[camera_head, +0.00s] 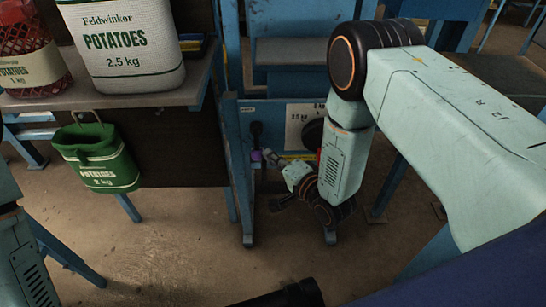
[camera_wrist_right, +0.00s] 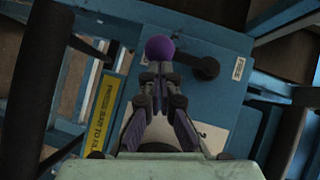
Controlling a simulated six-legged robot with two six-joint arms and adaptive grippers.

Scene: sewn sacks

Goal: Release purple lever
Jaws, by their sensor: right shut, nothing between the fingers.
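The purple lever knob (camera_head: 257,156) shows small on the blue machine panel in the head view. In the right wrist view the round purple knob (camera_wrist_right: 159,49) sits just beyond my fingertips. My right gripper (camera_wrist_right: 159,72) is shut with nothing between its fingers, its tips close to the knob; I cannot tell whether they touch it. In the head view my right gripper (camera_head: 267,156) reaches down to the panel beside the knob.
The blue panel (camera_head: 275,115) carries a dark knob (camera_head: 312,134) with a weight label. A yellow warning strip (camera_wrist_right: 103,112) is left of my fingers. A table (camera_head: 110,97) at left holds potato sacks (camera_head: 125,45), and a green sack (camera_head: 98,160) hangs at its front.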

